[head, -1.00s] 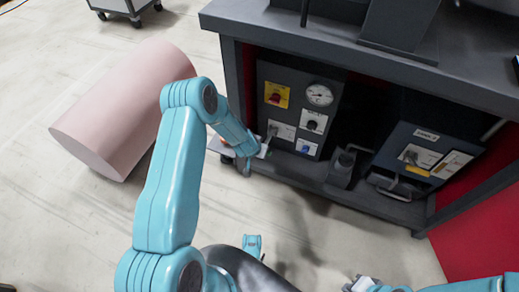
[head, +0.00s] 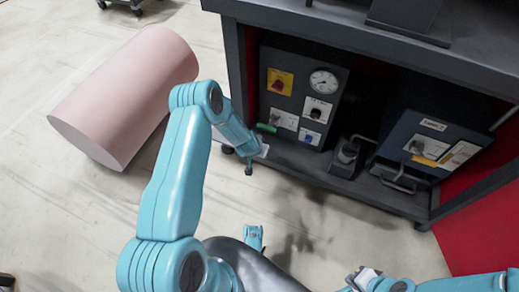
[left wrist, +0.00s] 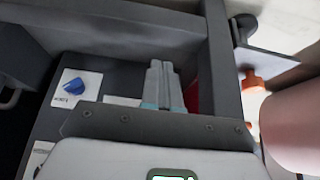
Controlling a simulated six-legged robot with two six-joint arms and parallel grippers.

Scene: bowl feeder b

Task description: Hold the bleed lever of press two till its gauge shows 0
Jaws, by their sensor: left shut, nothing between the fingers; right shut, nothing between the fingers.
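A dark box under the bench carries a round white gauge (head: 324,81), its reading too small to tell. Below the gauge's left is a white plate (head: 287,120) with a lever, whose green handle (head: 266,128) points left. My left gripper (head: 263,151) is just below the green handle, apparently apart from it. In the left wrist view its fingers (left wrist: 162,85) are shut and empty before the dark box, and the lever is not clearly seen. My right gripper (head: 361,277) is shut and empty at the bottom, far from the box. I cannot read which box is press two.
The box also has a red knob (head: 279,82), a black knob (head: 317,111) and a blue knob (head: 310,138). A second labelled box (head: 432,140) stands right. A bench leg (head: 236,70) stands close to my left arm. A pink cylinder (head: 125,95) lies left on open floor.

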